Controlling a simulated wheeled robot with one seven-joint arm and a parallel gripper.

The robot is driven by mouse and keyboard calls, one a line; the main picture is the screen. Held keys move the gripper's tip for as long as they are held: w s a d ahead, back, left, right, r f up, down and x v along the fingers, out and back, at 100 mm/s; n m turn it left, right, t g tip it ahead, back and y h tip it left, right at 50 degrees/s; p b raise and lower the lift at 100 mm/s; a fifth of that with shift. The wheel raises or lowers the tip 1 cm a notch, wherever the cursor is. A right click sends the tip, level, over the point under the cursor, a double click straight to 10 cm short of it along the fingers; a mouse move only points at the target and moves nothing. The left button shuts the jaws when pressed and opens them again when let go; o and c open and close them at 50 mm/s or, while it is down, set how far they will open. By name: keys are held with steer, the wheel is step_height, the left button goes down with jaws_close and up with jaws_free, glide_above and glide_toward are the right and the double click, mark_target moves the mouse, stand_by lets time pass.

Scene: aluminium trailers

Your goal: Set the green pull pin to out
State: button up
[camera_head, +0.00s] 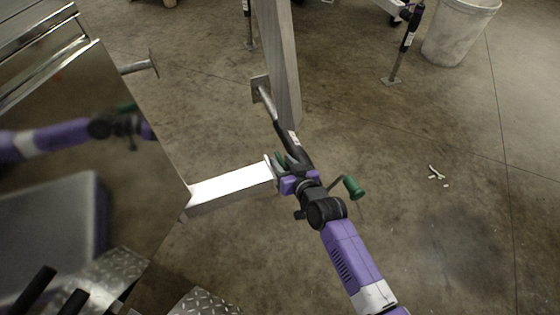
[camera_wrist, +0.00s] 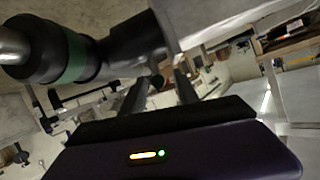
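The green pull pin cannot be told apart for certain. A small green part (camera_head: 280,159) shows at the jack on the trailer's white square arm, just beside my gripper (camera_head: 286,176) in the head view. My gripper partly covers that spot. In the wrist view my gripper (camera_wrist: 167,78) has its two dark fingers apart, with light background between them and nothing seen held. A black jack tube (camera_wrist: 135,45) with a green band (camera_wrist: 78,57) and a silver rod end crosses the upper left, close by the fingers.
The black trailer jack (camera_head: 289,140) slants down to its foot. A crank with a green handle (camera_head: 354,188) sticks out right of my wrist. The white square arm (camera_head: 232,187) joins the shiny trailer side (camera_head: 90,160). Floor to the right is mostly clear.

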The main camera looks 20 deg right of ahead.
steer(key=shift+x, duration=0.95)
steer(key=shift+c, duration=0.3)
jaws_close()
stand_by(0.5)
